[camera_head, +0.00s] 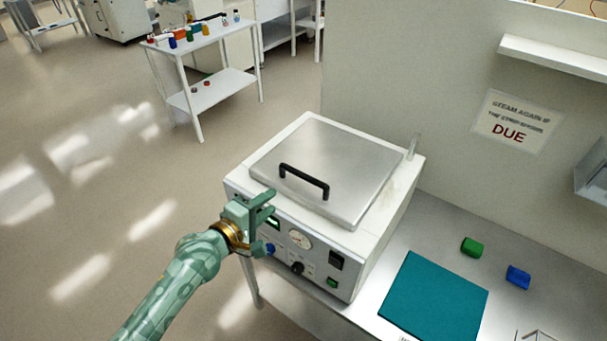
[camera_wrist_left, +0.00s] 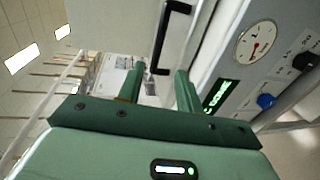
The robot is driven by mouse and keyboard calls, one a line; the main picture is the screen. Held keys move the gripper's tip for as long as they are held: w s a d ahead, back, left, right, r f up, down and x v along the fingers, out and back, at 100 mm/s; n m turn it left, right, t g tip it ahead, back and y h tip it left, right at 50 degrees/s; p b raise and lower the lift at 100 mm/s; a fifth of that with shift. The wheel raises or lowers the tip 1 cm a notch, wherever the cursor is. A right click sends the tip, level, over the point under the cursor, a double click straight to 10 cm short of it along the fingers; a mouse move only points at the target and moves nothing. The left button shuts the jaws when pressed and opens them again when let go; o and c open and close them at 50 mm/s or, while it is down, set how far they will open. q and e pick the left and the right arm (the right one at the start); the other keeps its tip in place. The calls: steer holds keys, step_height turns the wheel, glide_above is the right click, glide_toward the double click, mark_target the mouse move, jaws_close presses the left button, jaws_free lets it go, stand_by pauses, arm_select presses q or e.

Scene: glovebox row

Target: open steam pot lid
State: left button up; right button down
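The steam pot (camera_head: 326,268) is a white box-shaped unit on the bench, with a gauge, knobs and switches on its front. Its flat metal lid (camera_head: 340,155) lies shut on top and has a black bar handle (camera_head: 304,181). My left gripper (camera_head: 268,205) is open and empty at the front left of the pot, in front of the lid's handle and apart from it. In the left wrist view the handle (camera_wrist_left: 169,36) shows just beyond the two open green fingers (camera_wrist_left: 160,88). My right gripper is not in view.
The bench to the right holds a teal mat (camera_head: 434,302), a green block (camera_head: 472,247) and a blue block (camera_head: 518,277). A wall with a sign (camera_head: 516,122) and a shelf (camera_head: 555,57) stands behind. A white cart (camera_head: 205,75) stands at the back left. The floor at left is clear.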

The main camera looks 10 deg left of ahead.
mark_target(302, 178)
arm_select(q)
steer(key=b+x, duration=0.2)
steer(key=x, duration=1.3)
steer(key=shift+b, duration=0.35)
jaws_close()
